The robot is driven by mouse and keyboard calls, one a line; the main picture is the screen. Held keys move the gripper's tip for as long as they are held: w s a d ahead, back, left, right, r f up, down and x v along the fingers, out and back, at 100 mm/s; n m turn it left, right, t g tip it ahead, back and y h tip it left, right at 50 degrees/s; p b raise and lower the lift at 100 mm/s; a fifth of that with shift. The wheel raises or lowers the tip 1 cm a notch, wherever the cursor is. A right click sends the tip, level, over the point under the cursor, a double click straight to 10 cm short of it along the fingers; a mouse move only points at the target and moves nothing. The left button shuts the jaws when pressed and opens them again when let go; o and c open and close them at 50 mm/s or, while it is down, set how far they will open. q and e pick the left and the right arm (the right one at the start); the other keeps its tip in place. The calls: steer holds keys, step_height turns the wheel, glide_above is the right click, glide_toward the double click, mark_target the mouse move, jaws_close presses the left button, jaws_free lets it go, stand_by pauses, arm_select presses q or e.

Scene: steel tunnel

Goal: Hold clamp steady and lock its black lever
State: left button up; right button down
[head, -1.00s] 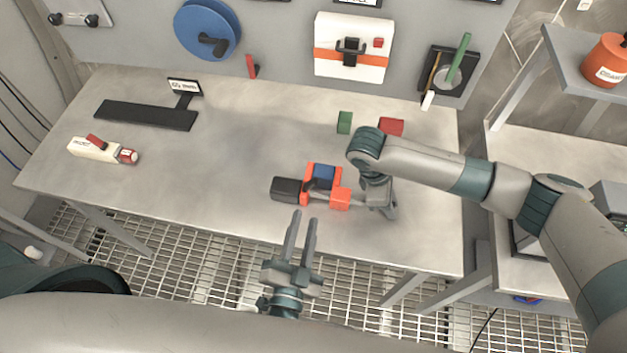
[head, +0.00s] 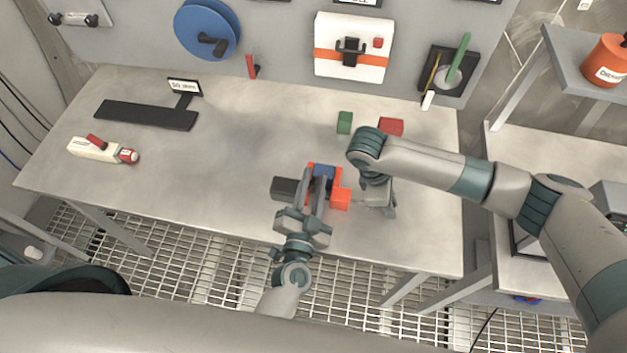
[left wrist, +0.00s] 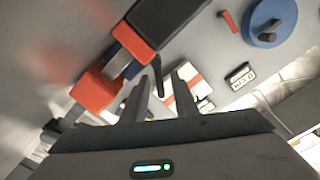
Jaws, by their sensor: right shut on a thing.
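The clamp (head: 341,197) is orange with a blue block, and a dark block (head: 284,188) shows at its left. It lies near the front of the bench. My right gripper (head: 376,197) is shut on the clamp's right end; the contact is mostly hidden by the wrist. My left gripper (head: 314,172) is open over the clamp's middle and covers part of it. In the left wrist view, the black lever (left wrist: 158,75) is a thin dark rod showing between the spread fingertips (left wrist: 160,88). I cannot tell whether the fingers touch it.
A green block (head: 344,122) and a red block (head: 391,126) stand behind the clamp. A white tool with red parts (head: 94,149) and a black stand (head: 146,115) are at the left. The bench between is clear.

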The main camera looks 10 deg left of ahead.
arm_select(q)
steer(key=shift+w, duration=0.1)
steer(key=shift+c, duration=0.7)
jaws_close()
steer(key=shift+a+n, duration=0.1)
steer(key=shift+n, duration=0.2)
steer(key=n, duration=0.1)
steer(key=a+n, duration=0.1)
steer(key=n, duration=0.1)
steer(key=shift+r, duration=0.2)
steer(key=n, duration=0.1)
steer(key=a+n, duration=0.1)
steer(key=n, duration=0.1)
steer(key=shift+r, duration=0.1)
steer(key=n, duration=0.2)
steer(key=a+n, duration=0.1)
steer(key=n, duration=0.1)
steer(key=shift+a, duration=0.1)
steer(key=shift+a+f+n, duration=0.2)
steer(key=shift+a+n, duration=0.05)
steer(key=shift+n, duration=0.6)
steer(key=shift+a+f+n, duration=0.15)
steer(key=shift+a+n, duration=0.05)
steer(key=shift+n, duration=0.65)
